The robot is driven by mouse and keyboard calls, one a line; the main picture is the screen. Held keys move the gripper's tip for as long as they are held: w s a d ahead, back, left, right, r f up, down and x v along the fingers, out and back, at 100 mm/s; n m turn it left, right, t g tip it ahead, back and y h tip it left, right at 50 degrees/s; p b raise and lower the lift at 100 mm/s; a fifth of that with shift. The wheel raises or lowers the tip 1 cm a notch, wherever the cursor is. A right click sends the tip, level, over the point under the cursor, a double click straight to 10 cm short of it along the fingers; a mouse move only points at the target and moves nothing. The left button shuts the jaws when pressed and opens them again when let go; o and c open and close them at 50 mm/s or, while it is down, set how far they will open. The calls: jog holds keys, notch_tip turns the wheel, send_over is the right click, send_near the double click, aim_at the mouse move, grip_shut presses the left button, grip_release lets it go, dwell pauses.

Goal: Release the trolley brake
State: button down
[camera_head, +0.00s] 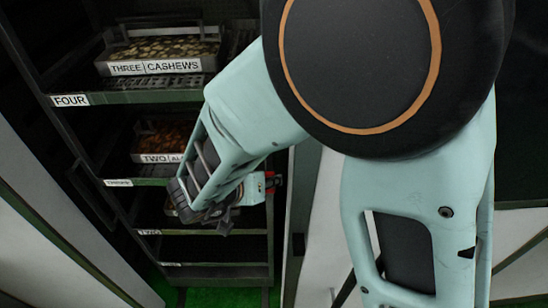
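The dark trolley-like rack (142,97) stands left of centre, with several labelled shelves. I cannot make out a brake on it; its lowest part is dim and partly hidden by my arm. My gripper (224,226) is at the end of the pale teal arm, in front of the rack's lower shelves. It is small and dark here, and I cannot tell whether its fingers are apart. A small red part (272,181) shows beside my wrist; what it belongs to is unclear.
A tray of cashews (165,66) sits on the upper shelf and a second tray (155,158) below it. Pale panels (60,235) flank the rack on the left. Green floor (225,298) shows at the bottom. My arm covers much of the right half.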

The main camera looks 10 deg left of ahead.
jog(key=shift+s+d+r+g, duration=0.15)
jog(key=shift+s+r+g, duration=0.1)
jog(key=shift+r+g, duration=0.2)
dwell(0.4)
jog(key=c, duration=1.6)
grip_release()
jog(key=shift+s+r, duration=0.15)
jog(key=v, duration=1.2)
